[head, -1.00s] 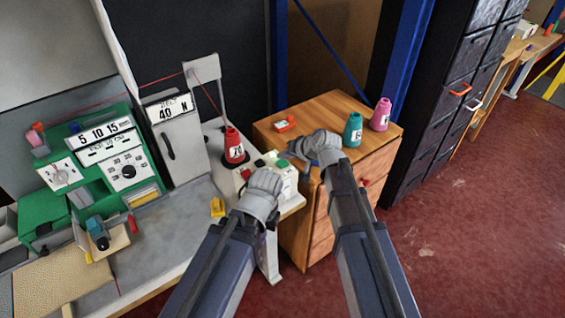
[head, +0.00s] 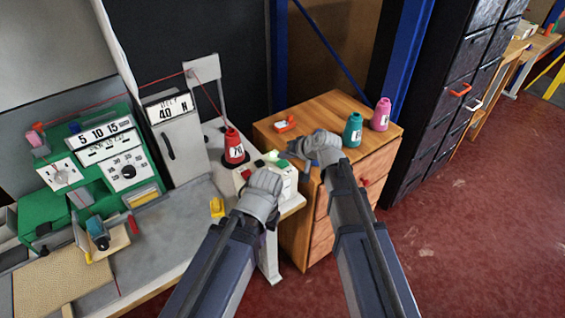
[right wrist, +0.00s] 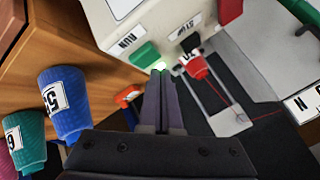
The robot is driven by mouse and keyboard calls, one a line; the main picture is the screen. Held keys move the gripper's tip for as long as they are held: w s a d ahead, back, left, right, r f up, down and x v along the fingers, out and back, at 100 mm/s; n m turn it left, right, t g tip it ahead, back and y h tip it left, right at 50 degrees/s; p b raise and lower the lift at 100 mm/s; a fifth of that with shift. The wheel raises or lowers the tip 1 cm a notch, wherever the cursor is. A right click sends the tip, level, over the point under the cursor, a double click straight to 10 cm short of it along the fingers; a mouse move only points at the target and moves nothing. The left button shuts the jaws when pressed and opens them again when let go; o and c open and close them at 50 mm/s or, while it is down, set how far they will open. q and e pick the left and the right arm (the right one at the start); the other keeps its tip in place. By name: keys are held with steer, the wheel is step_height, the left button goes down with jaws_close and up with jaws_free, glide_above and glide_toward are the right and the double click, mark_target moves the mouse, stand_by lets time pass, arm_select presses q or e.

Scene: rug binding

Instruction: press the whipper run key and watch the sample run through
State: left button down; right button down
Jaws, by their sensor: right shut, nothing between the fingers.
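The white control box (head: 288,186) stands at the bench's right end. In the right wrist view its green run key (right wrist: 145,55) sits by a RUN label (right wrist: 127,40), with a bright green glow (right wrist: 158,66) beside it. My right gripper (head: 291,150) is shut and empty; its fingertips (right wrist: 164,76) are at the glow, and I cannot tell whether they touch the key. The green whipper machine (head: 100,165) is at the left, with a small tan piece (head: 112,243) at its front. My left gripper (head: 262,195) is in front of the box, fingers hidden.
A red cone (head: 233,148) feeds a red thread over a grey post to the machine. Teal (head: 352,130) and pink (head: 381,114) cones stand on the wooden cabinet (head: 330,105); a blue cone (right wrist: 65,105) shows in the right wrist view. A yellow object (head: 217,207) lies on the bench.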

steer(key=shift+f+b, duration=0.4)
steer(key=shift+b, duration=0.05)
